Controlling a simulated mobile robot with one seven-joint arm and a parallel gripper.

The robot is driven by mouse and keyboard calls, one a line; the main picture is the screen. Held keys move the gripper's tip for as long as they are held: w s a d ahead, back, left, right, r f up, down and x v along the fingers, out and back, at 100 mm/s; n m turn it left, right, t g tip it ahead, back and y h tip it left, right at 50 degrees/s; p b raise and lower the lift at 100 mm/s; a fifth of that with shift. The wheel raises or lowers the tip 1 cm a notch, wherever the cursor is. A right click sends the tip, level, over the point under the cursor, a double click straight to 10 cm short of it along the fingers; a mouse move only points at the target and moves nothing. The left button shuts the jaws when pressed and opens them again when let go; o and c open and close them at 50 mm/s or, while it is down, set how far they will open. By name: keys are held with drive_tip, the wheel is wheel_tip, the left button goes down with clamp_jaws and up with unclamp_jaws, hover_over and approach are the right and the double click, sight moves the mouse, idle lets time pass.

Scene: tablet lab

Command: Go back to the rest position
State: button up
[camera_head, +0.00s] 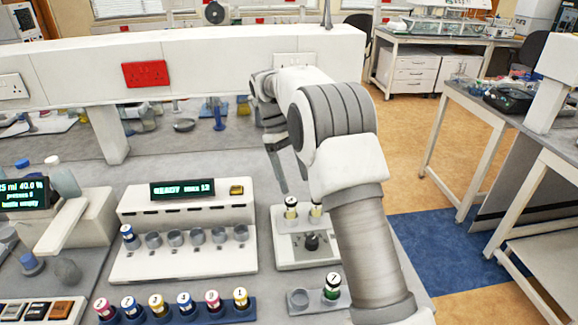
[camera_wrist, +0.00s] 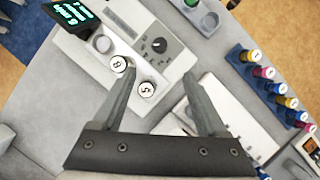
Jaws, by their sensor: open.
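My gripper (camera_head: 284,180) hangs pointing down in the head view, above the bench and behind a small white knob device (camera_head: 290,258). In the wrist view my gripper (camera_wrist: 159,78) has its two grey fingers spread wide with nothing between the tips. Two vials with white caps, marked 8 (camera_wrist: 118,64) and 5 (camera_wrist: 146,89), show by the left finger in the wrist view. They stand in the knob device, whose knob (camera_wrist: 160,45) shows beyond them. My arm covers part of the bench at the right in the head view.
A rack device (camera_head: 185,265) with a lit READY display holds one vial at its left end. A blue rack (camera_head: 240,308) holds several vials. A green vial (camera_head: 332,286) stands front right. A white rail with sockets (camera_head: 200,68) runs behind; floor lies right.

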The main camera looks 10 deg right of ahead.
drive_tip(key=s+d+r+m+t+y, duration=0.2)
drive_tip(key=s+d+r+m+t, duration=0.15)
drive_tip(key=s+r, duration=0.95)
drive_tip(key=s+f+m+t, duration=0.1)
drive_tip(key=s+m+t, duration=0.1)
drive_tip(key=s, duration=0.7)
drive_tip(key=s+d+f+m+t, duration=0.1)
drive_tip(key=s+m+t, duration=0.1)
drive_tip(key=s, duration=0.7)
drive_tip(key=shift+f+t+y, duration=0.3)
drive_tip(key=shift+t+y, duration=0.1)
drive_tip(key=shift+t, duration=0.35)
